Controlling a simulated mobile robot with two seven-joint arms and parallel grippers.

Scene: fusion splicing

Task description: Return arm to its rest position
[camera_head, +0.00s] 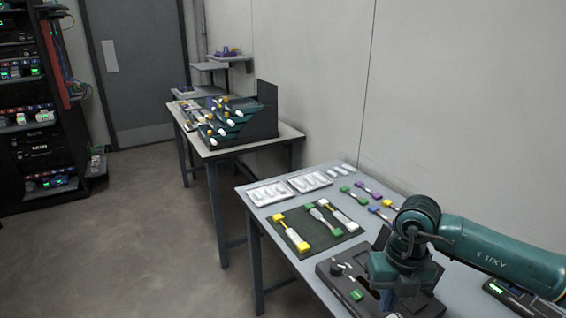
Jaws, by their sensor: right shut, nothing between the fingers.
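My right arm is teal and comes in from the right edge, over the near table (262,222). Its wrist bends down, and my right gripper (388,298) points down over a dark device (335,284) at the front of the table. The gripper is shut with nothing seen in it. The wrist hides part of the device and the fingertips are hard to make out. My left gripper is out of view.
A dark mat (283,222) holds yellow, green and white connector pieces. Two white trays (268,193) lie behind it, with small green and purple parts (367,187) to the right. A farther table (232,150) bears a dark rack (262,122). Open floor lies at left.

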